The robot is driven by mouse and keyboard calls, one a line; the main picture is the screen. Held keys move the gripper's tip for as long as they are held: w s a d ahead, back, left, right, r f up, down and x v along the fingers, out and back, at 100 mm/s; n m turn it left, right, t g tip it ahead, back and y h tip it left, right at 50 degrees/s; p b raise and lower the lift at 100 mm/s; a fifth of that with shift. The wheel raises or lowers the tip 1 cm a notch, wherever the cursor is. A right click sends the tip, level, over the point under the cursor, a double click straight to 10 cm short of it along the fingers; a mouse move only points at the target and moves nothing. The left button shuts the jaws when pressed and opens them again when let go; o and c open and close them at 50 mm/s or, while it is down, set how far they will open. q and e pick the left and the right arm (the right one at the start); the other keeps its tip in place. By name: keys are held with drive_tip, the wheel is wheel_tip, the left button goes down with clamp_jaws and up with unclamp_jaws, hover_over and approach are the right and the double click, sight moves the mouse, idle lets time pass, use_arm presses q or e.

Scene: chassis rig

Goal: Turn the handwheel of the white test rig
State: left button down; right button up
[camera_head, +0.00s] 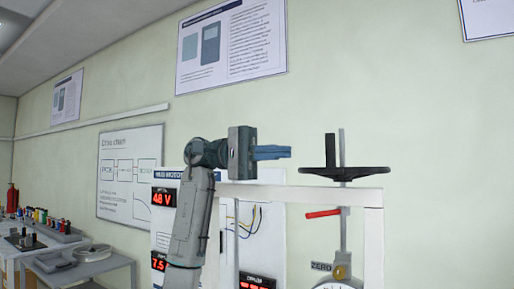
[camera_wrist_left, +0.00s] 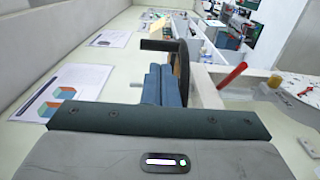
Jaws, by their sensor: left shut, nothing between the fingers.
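The white test rig (camera_head: 374,240) has an upright frame at the right of the head view. Its black handwheel (camera_head: 370,171) lies flat, seen edge-on, above the top bar, with an upright handle (camera_head: 330,150) on its left part. A grey post rises through its middle. My left gripper (camera_head: 286,152) points right, shut and empty, left of the wheel and slightly above its rim level. In the left wrist view its blue fingers (camera_wrist_left: 161,75) end close to the dark handwheel (camera_wrist_left: 183,65); I cannot tell whether they touch. My right gripper is in neither view.
A red lever (camera_head: 322,213) and a round dial (camera_head: 340,285) sit below the wheel. A panel with red displays (camera_head: 164,198) and wires stands behind my left arm. Benches with equipment (camera_head: 85,265) are at the far left. Space above the wheel is clear.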

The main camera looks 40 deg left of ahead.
use_arm(q)
drive_tip(key=p+x, duration=0.2)
drive_tip(key=x, duration=0.4)
drive_tip(key=shift+d, duration=0.3)
drive_tip(key=shift+w, duration=0.1)
